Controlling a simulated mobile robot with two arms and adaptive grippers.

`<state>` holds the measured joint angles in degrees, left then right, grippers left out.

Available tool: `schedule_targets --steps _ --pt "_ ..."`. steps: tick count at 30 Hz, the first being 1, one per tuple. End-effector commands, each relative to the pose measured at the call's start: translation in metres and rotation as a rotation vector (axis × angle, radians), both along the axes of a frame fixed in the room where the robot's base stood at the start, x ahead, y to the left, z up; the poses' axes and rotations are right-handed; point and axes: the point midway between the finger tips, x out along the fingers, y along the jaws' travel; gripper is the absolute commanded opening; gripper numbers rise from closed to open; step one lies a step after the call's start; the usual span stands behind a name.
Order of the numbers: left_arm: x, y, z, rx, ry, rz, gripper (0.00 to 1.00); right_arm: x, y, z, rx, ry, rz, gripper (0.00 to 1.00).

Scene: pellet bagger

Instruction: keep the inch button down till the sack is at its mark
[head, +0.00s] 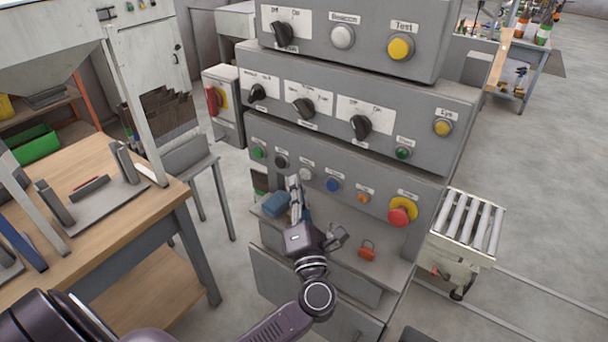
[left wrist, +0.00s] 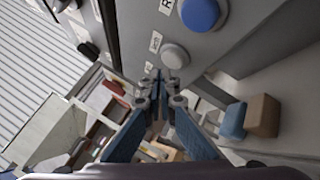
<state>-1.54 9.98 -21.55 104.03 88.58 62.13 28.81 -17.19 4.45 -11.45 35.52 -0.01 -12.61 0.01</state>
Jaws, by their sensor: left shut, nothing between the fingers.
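The grey control panel (head: 345,160) stands in front of me in stepped tiers. Its lower row holds a white button (head: 306,174) between a black and a blue button. My left gripper (head: 294,183) is shut and empty, its fingertips raised close to this white button. In the left wrist view the fingertips (left wrist: 160,82) lie just below the white button (left wrist: 175,57); I cannot tell whether they touch it. The label by it is too small to read, so I cannot confirm it is the inch button. I cannot make out the sack or its mark. My right gripper is not in view.
A blue button (head: 333,185), an orange button (head: 362,198) and a red emergency stop (head: 402,211) sit to the right. A wooden bench (head: 125,215) stands left, a roller conveyor (head: 468,225) right.

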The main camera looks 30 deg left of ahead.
Motion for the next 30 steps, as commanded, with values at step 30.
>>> schedule_targets --steps 30 --pt "0.012 -0.001 0.000 -0.001 -0.001 0.001 0.00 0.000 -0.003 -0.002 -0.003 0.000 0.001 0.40"
